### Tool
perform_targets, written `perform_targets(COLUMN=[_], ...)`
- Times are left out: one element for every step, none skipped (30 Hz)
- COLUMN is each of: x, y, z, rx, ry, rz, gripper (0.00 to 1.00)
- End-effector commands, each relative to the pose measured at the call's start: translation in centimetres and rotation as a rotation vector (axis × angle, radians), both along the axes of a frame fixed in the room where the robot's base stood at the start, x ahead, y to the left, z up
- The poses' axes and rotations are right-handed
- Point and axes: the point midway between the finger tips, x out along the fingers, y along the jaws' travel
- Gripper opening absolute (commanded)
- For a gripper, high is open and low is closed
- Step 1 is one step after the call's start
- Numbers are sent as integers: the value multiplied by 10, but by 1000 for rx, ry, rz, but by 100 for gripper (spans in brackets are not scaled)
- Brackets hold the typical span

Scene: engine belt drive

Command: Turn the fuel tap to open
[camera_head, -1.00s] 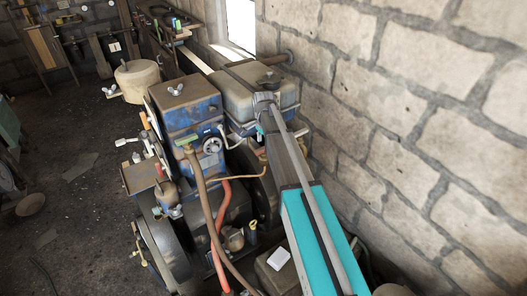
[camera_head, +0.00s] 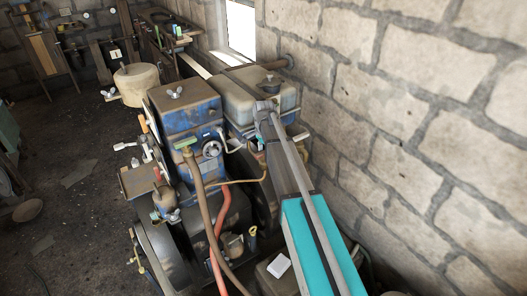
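The engine (camera_head: 190,110) is a blue, rusty block with hoses. A grey tank (camera_head: 245,94) with a dark cap stands behind it, beside the stone wall. A thin yellowish line (camera_head: 238,181) runs below the tank. I cannot make out the fuel tap; it may be hidden behind my arm or too small to tell. My arm reaches from the lower right to the tank's near side. My gripper (camera_head: 262,136) is at the tank's lower front, small and mostly hidden by the arm. I cannot see its fingers clearly, or whether it touches anything.
The stone wall (camera_head: 420,130) stands close on the right of my arm. A brown hose (camera_head: 203,205) and a red hose (camera_head: 213,235) hang in front of the engine. A pale round drum (camera_head: 138,85) stands behind it. The floor at left is mostly open.

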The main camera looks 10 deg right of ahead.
Motion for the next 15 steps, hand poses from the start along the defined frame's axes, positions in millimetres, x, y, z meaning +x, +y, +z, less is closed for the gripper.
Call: perform_targets(x=[0, 0, 0, 0, 0, 0, 0, 0, 0, 0, 0, 0, 0, 0, 0], y=[0, 0, 0, 0, 0, 0, 0, 0, 0, 0, 0, 0, 0, 0, 0], z=[0, 0, 0, 0, 0, 0, 0, 0, 0, 0, 0, 0, 0, 0, 0], rx=[0, 0, 0, 0, 0, 0, 0, 0, 0, 0, 0, 0, 0, 0, 0], ry=[0, 0, 0, 0, 0, 0, 0, 0, 0, 0, 0, 0, 0, 1, 1], rz=[0, 0, 0, 0, 0, 0, 0, 0, 0, 0, 0, 1, 3, 5, 9], gripper=[30, 25, 17, 12, 6, 0, 0, 0, 0, 0, 0, 0, 0, 0, 0])
